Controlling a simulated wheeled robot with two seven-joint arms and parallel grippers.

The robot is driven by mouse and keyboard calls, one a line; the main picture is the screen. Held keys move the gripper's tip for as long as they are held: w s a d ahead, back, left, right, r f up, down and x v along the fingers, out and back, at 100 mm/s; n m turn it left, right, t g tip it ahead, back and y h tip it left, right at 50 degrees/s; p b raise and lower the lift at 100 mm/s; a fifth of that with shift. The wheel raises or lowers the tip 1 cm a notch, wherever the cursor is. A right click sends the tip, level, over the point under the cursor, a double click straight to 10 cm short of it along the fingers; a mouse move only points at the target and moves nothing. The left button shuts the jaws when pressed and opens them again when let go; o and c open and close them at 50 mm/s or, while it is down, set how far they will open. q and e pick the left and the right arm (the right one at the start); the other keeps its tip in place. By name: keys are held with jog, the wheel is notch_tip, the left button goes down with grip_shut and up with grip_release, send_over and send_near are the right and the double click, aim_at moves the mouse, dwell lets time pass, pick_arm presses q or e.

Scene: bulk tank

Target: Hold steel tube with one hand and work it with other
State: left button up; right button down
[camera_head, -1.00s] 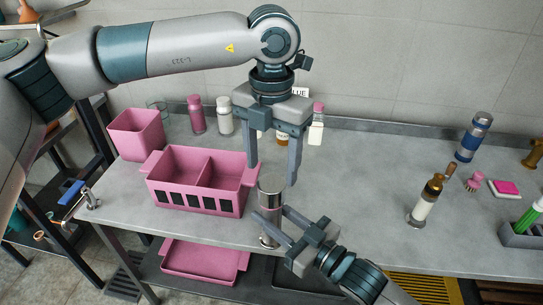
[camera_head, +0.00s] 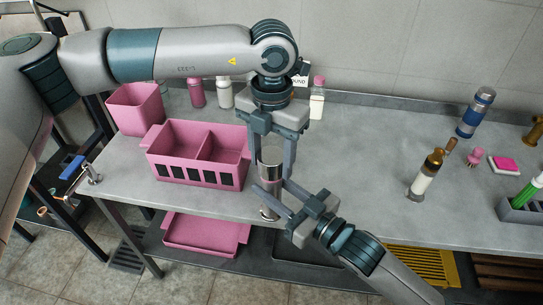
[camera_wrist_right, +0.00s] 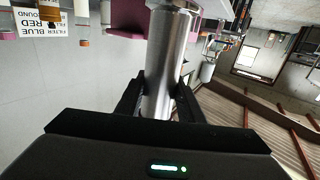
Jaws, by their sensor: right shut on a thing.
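The steel tube (camera_head: 270,172) is a shiny upright cylinder near the front edge of the bench. My right gripper (camera_head: 270,187) reaches in from the lower right and is shut on the tube's lower part. In the right wrist view the tube (camera_wrist_right: 168,65) stands between the dark fingers, with a wider collar at the picture's top edge. My left gripper (camera_head: 271,168) points down over the tube, its fingers apart on either side of the tube's upper end. I cannot tell whether they touch it. The top is partly hidden by the left gripper.
A pink divided bin (camera_head: 196,178) stands close left of the tube, with a pink box (camera_head: 135,108) behind it. Several bottles line the back wall. A brass-topped bottle (camera_head: 425,178), a blue-banded cylinder (camera_head: 476,112) and a pink sponge (camera_head: 503,162) stand right. The bench's middle right is clear.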

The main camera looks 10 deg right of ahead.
pick_arm(q)
jog(key=c, duration=0.6)
jog(key=m, duration=0.5)
jog(key=shift+c, duration=0.2)
jog(key=m, duration=0.6)
jog(key=shift+m, duration=0.4)
jog(key=o, duration=1.2)
jog(key=shift+c, duration=0.2)
jog(key=shift+r, duration=2.25)
jog(key=shift+c, duration=0.4)
